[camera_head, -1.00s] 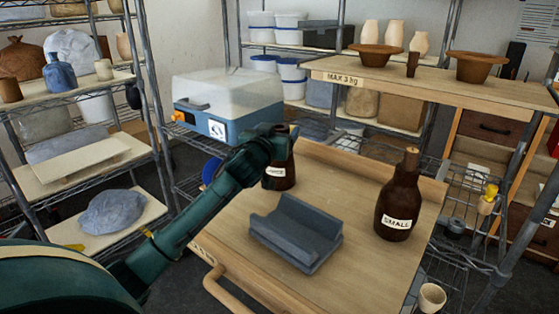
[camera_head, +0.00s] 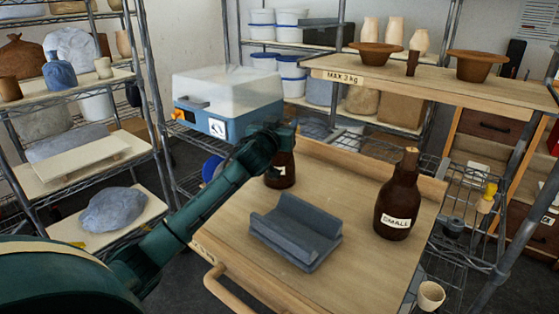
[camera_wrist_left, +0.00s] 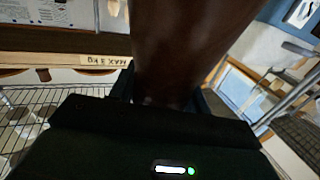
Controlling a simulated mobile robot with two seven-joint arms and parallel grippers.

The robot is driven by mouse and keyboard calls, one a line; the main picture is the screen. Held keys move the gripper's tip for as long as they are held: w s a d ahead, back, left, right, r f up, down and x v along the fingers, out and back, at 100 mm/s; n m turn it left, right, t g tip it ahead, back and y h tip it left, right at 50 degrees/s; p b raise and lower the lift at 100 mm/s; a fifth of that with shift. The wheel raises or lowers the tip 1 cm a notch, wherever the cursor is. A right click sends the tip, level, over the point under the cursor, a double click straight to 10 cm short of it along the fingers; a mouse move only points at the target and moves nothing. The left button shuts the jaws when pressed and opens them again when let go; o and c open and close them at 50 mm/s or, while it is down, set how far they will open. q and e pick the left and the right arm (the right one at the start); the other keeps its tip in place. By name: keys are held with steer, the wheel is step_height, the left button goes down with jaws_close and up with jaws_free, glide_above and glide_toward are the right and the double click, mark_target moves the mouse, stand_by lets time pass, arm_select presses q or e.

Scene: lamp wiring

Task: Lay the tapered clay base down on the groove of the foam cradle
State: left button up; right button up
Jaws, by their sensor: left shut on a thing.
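A dark brown, bottle-shaped clay base (camera_head: 281,172) with a white label stands upright near the far left of the wooden table. My left gripper (camera_head: 283,136) is shut on its upper part, and the wrist and fingers hide its top. In the left wrist view the brown clay body (camera_wrist_left: 185,45) fills the middle, between the dark fingers. I cannot tell whether its bottom touches the table. The blue-grey foam cradle (camera_head: 295,232) lies in front of it at the table's middle, its long groove facing up and empty. My right gripper is not in view.
A raised wooden shelf (camera_head: 440,85) with pots is behind right. A blue-and-white box (camera_head: 228,100) sits behind the left arm.

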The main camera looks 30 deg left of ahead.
arm_select(q)
jaws_close()
steer(key=shift+r, duration=0.2)
stand_by(0.3)
steer(key=shift+r, duration=0.15)
